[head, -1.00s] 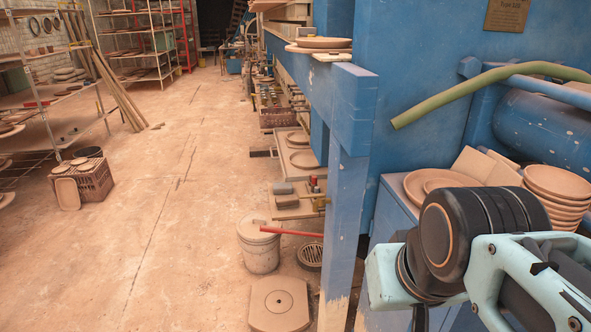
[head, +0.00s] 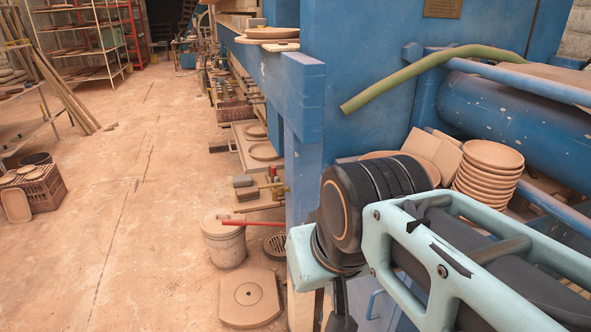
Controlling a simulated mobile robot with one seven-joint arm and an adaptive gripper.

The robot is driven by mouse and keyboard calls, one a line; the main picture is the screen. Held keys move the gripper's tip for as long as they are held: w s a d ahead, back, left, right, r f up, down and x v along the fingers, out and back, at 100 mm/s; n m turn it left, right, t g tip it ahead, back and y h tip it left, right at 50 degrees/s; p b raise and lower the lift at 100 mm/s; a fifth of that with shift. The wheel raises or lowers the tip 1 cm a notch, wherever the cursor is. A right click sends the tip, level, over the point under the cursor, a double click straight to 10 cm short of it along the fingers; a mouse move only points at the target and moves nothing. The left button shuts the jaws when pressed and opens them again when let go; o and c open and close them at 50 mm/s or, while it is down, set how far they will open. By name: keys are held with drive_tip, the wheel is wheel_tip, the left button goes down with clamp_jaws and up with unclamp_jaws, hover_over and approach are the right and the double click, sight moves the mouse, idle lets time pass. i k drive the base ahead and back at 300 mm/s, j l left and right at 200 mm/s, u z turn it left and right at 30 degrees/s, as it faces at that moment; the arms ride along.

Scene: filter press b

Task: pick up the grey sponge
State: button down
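A small grey block (head: 243,182) lies on a low board by the foot of the blue machine, left of the blue post in the head view. It may be the grey sponge, but it is too small to be sure. A small greyish piece (head: 257,22) also shows behind the plates on the machine's upper ledge; I cannot tell what it is. My arm's light-blue links and black joint fill the lower right. My gripper is not clearly in view, and the arm hides part of the blue bench.
The blue machine (head: 375,60) and its post (head: 303,110) stand close. Stacked bowls (head: 487,172) and a green hose (head: 400,75) are at right. A lidded bucket (head: 224,245) and a square slab (head: 249,298) are on the floor.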

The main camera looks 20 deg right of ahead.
sight(241, 180)
drive_tip(key=i+j+u, duration=0.2)
drive_tip(key=j, duration=0.25)
drive_tip(key=i+j+u, duration=0.15)
drive_tip(key=j, duration=0.3)
drive_tip(key=i+j+u, duration=0.55)
drive_tip(key=i, duration=0.15)
drive_tip(key=i+j+u, duration=0.15)
drive_tip(key=i, duration=0.4)
drive_tip(key=i+u, duration=0.15)
drive_tip(key=i, duration=0.35)
drive_tip(key=i+z, duration=0.3)
drive_tip(key=i, duration=0.2)
drive_tip(key=i+j+z, duration=0.15)
drive_tip(key=i+z, duration=0.2)
drive_tip(key=i, duration=0.15)
drive_tip(key=i+z, duration=0.75)
drive_tip(key=z, duration=0.2)
drive_tip(key=i+z, duration=0.15)
drive_tip(key=z, duration=0.2)
drive_tip(key=i+z, duration=0.2)
drive_tip(key=z, duration=0.2)
drive_tip(key=i+j+z, duration=0.15)
drive_tip(key=z, duration=0.2)
